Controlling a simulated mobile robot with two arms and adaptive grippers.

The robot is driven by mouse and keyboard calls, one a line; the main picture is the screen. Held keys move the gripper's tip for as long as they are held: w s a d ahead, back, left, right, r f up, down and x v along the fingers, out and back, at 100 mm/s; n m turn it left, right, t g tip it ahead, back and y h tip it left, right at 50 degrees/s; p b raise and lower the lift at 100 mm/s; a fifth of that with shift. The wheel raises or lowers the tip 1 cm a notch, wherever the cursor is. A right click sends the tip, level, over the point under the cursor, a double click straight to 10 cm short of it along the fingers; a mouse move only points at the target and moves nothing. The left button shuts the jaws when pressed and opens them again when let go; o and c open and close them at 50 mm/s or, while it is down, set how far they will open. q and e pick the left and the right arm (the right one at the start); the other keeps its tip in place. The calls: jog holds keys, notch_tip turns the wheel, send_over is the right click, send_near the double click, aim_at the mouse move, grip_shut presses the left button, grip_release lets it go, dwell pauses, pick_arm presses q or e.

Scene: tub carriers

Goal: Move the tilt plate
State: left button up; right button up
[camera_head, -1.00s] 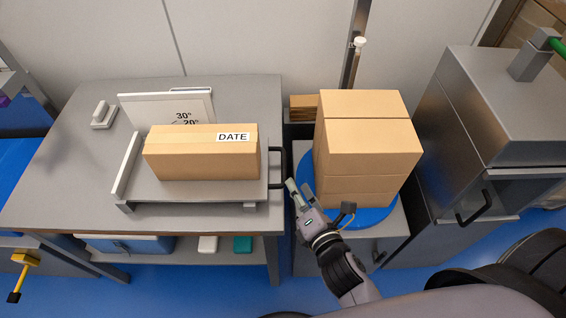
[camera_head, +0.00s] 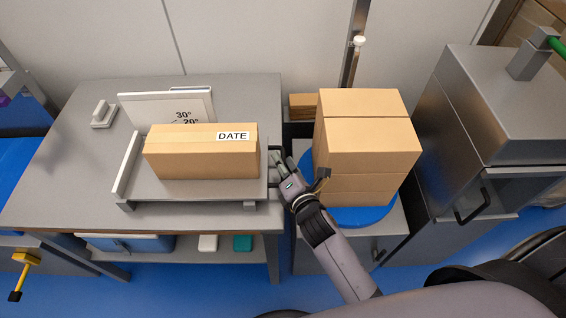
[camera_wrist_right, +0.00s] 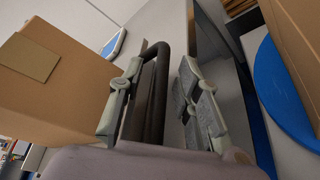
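The grey tilt plate (camera_head: 200,191) lies on the left worktable, looking flat. A long cardboard box (camera_head: 200,161) with a DATE label rests on it, against the angle-marked panel (camera_head: 167,107) behind. The plate's black handle (camera_head: 274,149) is on its right side; it also shows in the right wrist view (camera_wrist_right: 163,60). My right gripper (camera_head: 284,162) is at this handle, partly hiding it. In the wrist view the gripper (camera_wrist_right: 160,100) is open, one finger on each side of the handle bar, with gaps visible. My left gripper is not in view.
A grey cabinet (camera_head: 500,110) stands further right. A small white-grey block (camera_head: 103,115) is at the table's back left.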

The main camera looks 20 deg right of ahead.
grip_shut()
dwell(0.7)
